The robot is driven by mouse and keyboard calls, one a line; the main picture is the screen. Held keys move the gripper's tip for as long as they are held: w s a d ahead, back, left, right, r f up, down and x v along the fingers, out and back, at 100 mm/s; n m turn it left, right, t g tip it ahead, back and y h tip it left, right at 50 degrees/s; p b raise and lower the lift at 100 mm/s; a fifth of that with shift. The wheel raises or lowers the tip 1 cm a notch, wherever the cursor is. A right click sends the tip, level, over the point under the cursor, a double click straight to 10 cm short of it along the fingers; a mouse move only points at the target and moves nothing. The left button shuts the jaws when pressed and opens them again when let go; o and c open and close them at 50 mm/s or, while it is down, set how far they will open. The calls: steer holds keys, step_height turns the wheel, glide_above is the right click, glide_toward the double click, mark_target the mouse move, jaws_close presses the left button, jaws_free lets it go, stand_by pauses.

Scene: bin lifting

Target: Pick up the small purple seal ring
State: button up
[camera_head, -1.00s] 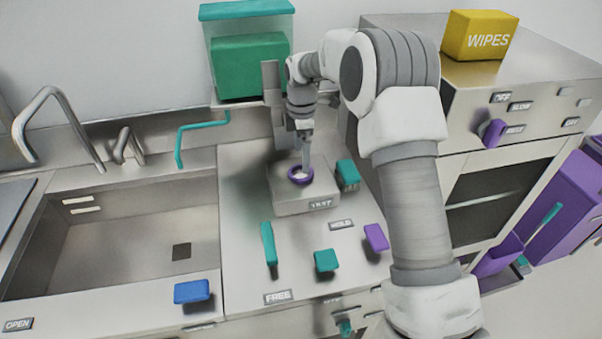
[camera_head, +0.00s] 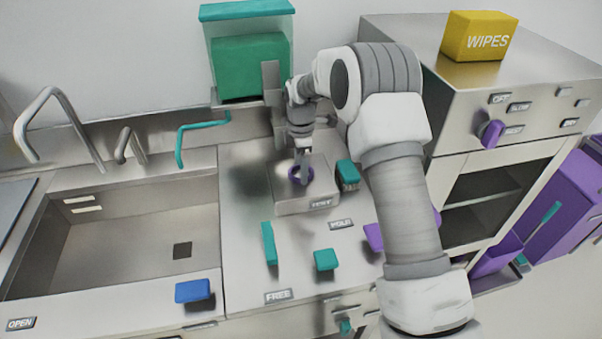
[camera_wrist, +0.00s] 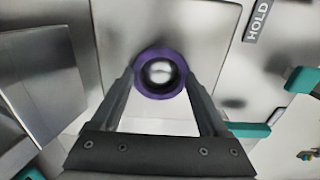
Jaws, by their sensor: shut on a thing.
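The small purple seal ring (camera_head: 293,175) is at the raised metal block labelled TEST (camera_head: 290,207) on the counter. In the wrist view the ring (camera_wrist: 161,93) lies between the two fingertips, with a shiny round metal knob (camera_wrist: 160,72) showing through its hole. My gripper (camera_head: 301,172) is shut on the ring, with one finger at each side of it in the wrist view (camera_wrist: 161,75). The ring is at or close above the block; I cannot tell whether it is clear of the knob. The fingers partly hide the ring in the head view.
A teal block (camera_head: 347,174) stands close to the right of the test block. Teal pieces (camera_head: 269,243) and a purple piece (camera_head: 373,236) are nearer the front. A sink (camera_head: 120,230) is left, a metal cabinet (camera_head: 480,110) right, and a green container (camera_head: 250,65) behind.

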steer(key=shift+c, duration=0.8)
steer(key=shift+r, duration=0.1)
